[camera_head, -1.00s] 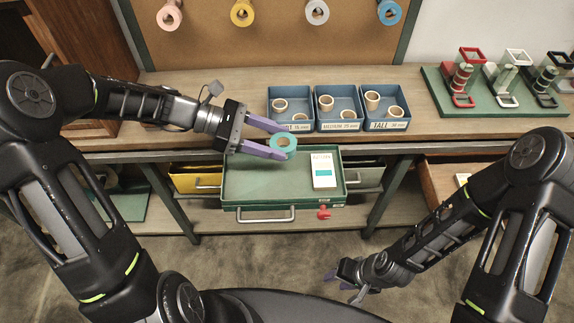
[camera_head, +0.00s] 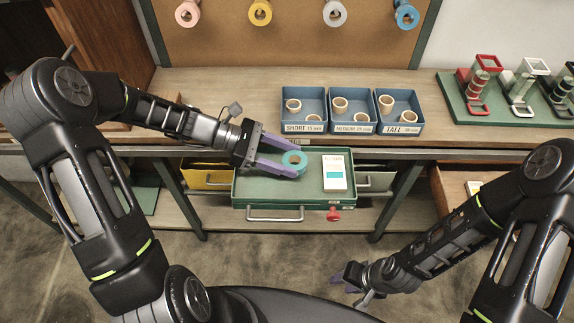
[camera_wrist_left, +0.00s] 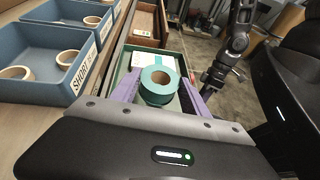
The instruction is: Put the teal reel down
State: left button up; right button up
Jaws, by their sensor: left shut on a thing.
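A white card with a teal patch (camera_head: 335,174) lies in the tray, right of the reel. My right gripper (camera_head: 347,283) is low at the front, away from the tray.
Blue bins marked short (camera_head: 304,127), medium (camera_head: 350,128) and tall (camera_head: 402,128) hold pale cores on the bench behind. A green stand (camera_head: 470,117) with reel holders is at right.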

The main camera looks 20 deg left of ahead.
pick_arm(q)
notch_tip(320, 180, down, 4)
jog(key=shift+r, duration=0.2)
jog(key=shift+f, duration=0.2)
jog(key=o, duration=1.5)
jog(key=shift+r, duration=0.1)
jog(key=shift+c, duration=0.2)
jog(key=shift+r, duration=0.15)
jog(key=shift+a, duration=0.25)
jog(key=b+v, duration=0.1)
jog(key=v, duration=1)
jog(key=shift+s+a+r, duration=0.1)
jog(key=shift+a+r, duration=0.1)
